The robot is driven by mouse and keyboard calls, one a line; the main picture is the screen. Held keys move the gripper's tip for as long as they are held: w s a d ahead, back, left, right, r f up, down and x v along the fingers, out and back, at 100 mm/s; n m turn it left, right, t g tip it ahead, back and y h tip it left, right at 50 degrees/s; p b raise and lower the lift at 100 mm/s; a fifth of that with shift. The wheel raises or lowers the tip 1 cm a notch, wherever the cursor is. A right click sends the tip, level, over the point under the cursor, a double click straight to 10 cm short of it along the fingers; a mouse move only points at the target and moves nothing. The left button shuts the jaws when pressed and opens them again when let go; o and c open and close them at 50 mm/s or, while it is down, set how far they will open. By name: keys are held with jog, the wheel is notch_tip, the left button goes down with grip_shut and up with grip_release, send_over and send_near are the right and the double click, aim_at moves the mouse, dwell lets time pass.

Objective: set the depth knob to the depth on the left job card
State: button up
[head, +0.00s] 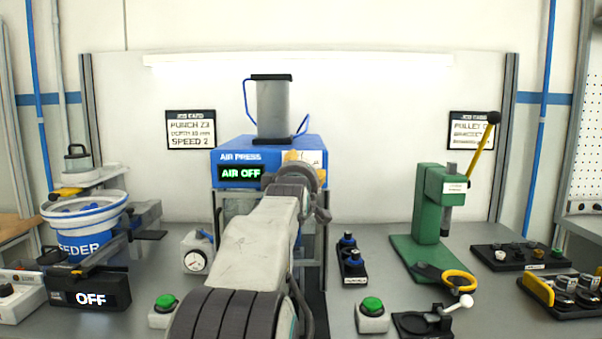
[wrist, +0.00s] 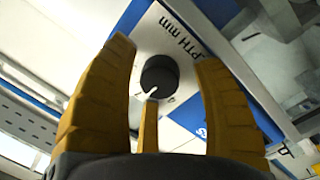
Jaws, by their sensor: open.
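The left job card (head: 190,130) hangs on the back wall and reads "PUNCH", "DEPTH" in mm and "SPEED 2"; the depth number is too small to read surely. The depth knob (wrist: 159,76) is round and black with a white pointer toward the picture's lower left. It sits on a white plate (wrist: 180,45) marked "PTH mm" on the blue air press (head: 240,157); the arm hides it in the head view. My gripper (wrist: 163,53) is open, its yellow fingers on either side of the knob with visible gaps. It also shows at the press front (head: 292,160).
The press display (head: 240,173) reads "AIR OFF". Another green button (head: 372,307) and a green lever press (head: 427,205) stand right. A feeder (head: 85,222) is at far left.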

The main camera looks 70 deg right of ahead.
jog(key=shift+o, duration=0.3)
jog(key=c, duration=1.3)
jog(key=shift+o, duration=0.2)
jog(key=shift+m+b, duration=0.3)
jog(key=shift+b, duration=0.1)
grip_shut()
jog(key=shift+m+b, duration=0.4)
jog(key=shift+m, duration=0.2)
grip_release()
jog(key=shift+a+r+m+y, duration=0.15)
jog(key=shift+m+y, duration=0.15)
jog(key=shift+m, duration=1.7)
jog(key=shift+r, duration=0.1)
jog(key=o, duration=1.2)
jog(key=shift+w, duration=0.1)
